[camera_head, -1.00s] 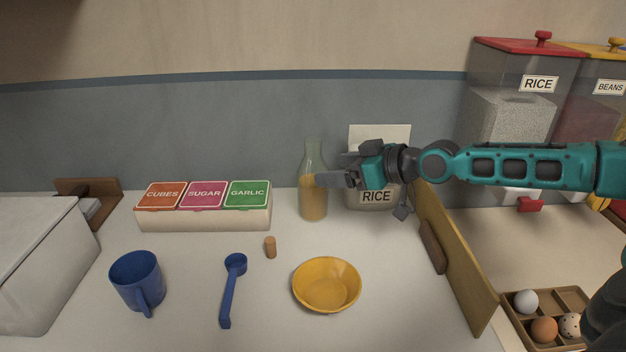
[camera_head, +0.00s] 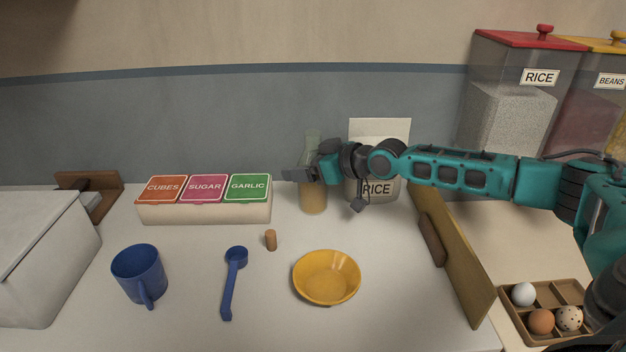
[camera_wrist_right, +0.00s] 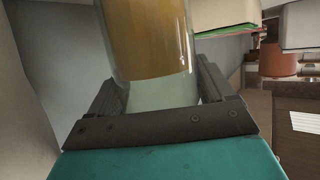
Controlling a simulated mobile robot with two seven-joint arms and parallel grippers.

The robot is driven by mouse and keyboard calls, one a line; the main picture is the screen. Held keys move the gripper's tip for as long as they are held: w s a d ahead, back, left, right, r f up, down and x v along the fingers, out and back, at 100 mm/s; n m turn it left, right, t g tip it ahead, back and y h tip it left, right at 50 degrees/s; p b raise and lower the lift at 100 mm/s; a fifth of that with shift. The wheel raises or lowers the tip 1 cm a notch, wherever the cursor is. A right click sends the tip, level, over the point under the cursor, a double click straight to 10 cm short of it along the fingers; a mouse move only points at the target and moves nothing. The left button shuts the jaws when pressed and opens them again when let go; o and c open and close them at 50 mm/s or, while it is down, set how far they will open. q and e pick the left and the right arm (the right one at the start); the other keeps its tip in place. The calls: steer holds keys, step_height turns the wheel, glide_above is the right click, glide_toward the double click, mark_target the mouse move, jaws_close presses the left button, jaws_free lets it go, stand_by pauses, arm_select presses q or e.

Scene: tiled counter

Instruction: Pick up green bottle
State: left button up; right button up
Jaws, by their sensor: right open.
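The green bottle (camera_head: 313,199) is clear greenish glass with amber liquid in it. It stands upright on the counter near the back wall, behind my right gripper. My right gripper (camera_head: 294,174) is open and crosses in front of the bottle at mid height, hiding part of it. In the right wrist view the bottle (camera_wrist_right: 155,45) stands between the two open fingers, close to the palm. I cannot tell whether either finger touches it. My left gripper is not in view.
A lidded box (camera_head: 205,213) stands left of the bottle and a rice bag (camera_head: 373,191) right of it. A yellow bowl (camera_head: 327,279), cork (camera_head: 271,240), blue scoop (camera_head: 231,282) and blue mug (camera_head: 138,273) lie nearer. A wooden board (camera_head: 458,265) stands at right.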

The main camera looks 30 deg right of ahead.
steer(key=c, duration=1.2)
steer(key=shift+r, duration=0.15)
steer(key=shift+c, duration=0.5)
step_height(320, 180, up, 20)
steer(key=p, duration=0.1)
steer(key=shift+p, duration=0.4)
